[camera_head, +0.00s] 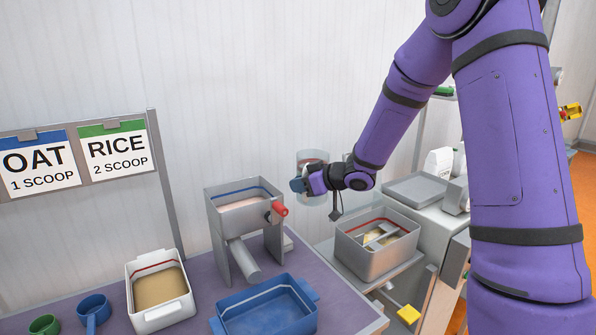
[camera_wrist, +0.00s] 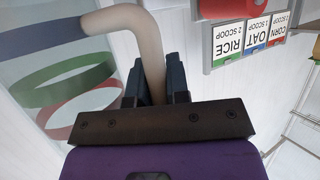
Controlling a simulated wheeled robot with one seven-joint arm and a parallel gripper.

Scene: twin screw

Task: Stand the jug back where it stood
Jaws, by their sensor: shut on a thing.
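The jug (camera_head: 312,157) is clear, with coloured bands. It is behind my gripper (camera_head: 299,185) in the head view, which partly hides it. In the wrist view the jug (camera_wrist: 60,95) fills the left side, with red, green and blue bands, and appears upside down along with the rest of that picture. Its pale curved handle (camera_wrist: 150,45) passes between the two dark fingers of my gripper (camera_wrist: 157,82), which are shut on it. The jug appears to be held up in front of the white wall. Its base and any contact below are unclear.
A grey feeder with a red-handled crank (camera_head: 245,205) stands left of my gripper. A grey bin (camera_head: 375,262) is below right. A white tub (camera_head: 160,312), a blue tray (camera_head: 265,308) and cups (camera_head: 93,310) stand on the purple tabletop (camera_head: 335,308). OAT and RICE signs (camera_head: 80,160) stand behind.

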